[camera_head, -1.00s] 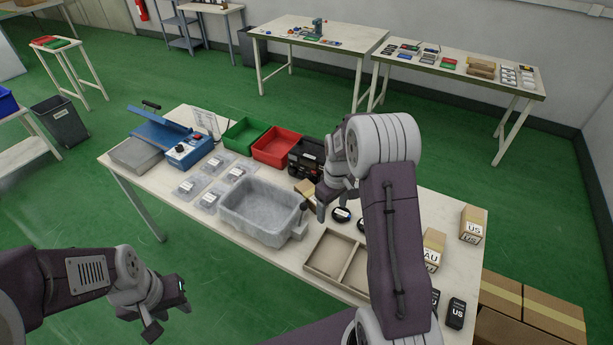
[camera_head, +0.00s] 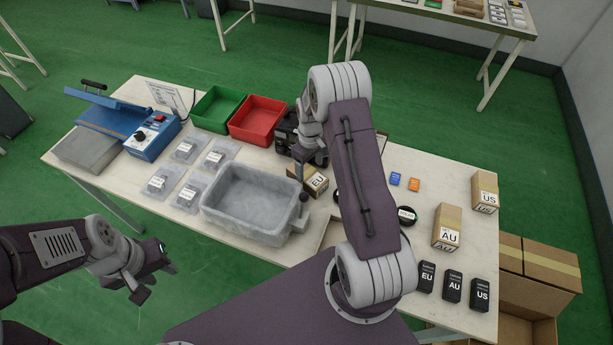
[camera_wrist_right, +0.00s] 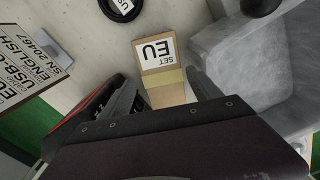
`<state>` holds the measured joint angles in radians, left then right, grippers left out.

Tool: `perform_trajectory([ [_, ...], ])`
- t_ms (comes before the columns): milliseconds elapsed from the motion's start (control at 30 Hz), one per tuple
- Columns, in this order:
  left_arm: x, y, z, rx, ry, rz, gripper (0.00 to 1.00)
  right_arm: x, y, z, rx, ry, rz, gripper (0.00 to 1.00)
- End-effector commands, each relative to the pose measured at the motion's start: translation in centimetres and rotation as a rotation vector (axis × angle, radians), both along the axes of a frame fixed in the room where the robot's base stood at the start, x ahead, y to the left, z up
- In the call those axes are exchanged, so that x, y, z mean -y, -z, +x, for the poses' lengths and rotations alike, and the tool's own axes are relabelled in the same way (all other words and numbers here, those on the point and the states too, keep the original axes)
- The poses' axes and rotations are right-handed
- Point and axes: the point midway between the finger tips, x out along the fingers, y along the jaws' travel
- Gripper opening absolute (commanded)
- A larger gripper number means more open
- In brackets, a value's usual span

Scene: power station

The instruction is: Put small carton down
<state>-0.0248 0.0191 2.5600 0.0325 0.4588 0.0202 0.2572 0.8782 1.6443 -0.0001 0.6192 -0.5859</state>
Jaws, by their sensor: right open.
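The small carton (camera_head: 313,182) is a brown box with a white EU label. It stands on the table just right of the grey tub. My right gripper (camera_head: 308,165) is above and beside it, partly hidden by my own arm. In the right wrist view the carton (camera_wrist_right: 162,72) lies between the two spread fingers of my right gripper (camera_wrist_right: 165,95), with its label reading SET EU; contact with the fingers cannot be told. My left gripper (camera_head: 156,272) is open and empty, in front of the table over the floor.
The grey tub (camera_head: 250,205) is close to the carton. A black case (camera_head: 287,135), a red bin (camera_head: 257,121) and a green bin (camera_head: 216,109) stand behind. AU (camera_head: 447,226) and US cartons (camera_head: 484,192) stand at the right, with several black boxes in front of them.

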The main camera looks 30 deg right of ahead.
Motion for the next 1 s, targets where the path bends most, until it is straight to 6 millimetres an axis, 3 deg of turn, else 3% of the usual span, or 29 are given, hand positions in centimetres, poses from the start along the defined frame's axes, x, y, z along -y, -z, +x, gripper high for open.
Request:
perform_trajectory([
  [300, 0.0, -1.0, 0.0, 0.0, 0.0, 0.0, 0.36, -0.3, 4.6, 0.5, -0.002, -0.001, 0.0, 0.73],
  [567, 0.0, -0.9, 0.0, 0.0, 0.0, 0.0, 0.36, -0.3, 5.2, 0.5, 0.0, 0.0, 0.0, 0.73],
  [667, 0.0, -0.9, 0.0, 0.0, 0.0, 0.0, 0.36, -0.3, 5.1, 0.5, 0.0, 0.0, 0.0, 0.5],
  [833, 0.0, -0.9, 0.0, 0.0, 0.0, 0.0, 0.36, -0.3, 5.1, 0.5, 0.001, 0.0, 0.0, 0.03],
  [1000, 0.0, -0.9, 0.0, 0.0, 0.0, 0.0, 0.36, -0.3, 5.1, 0.6, 0.001, 0.0, -0.001, 0.0],
])
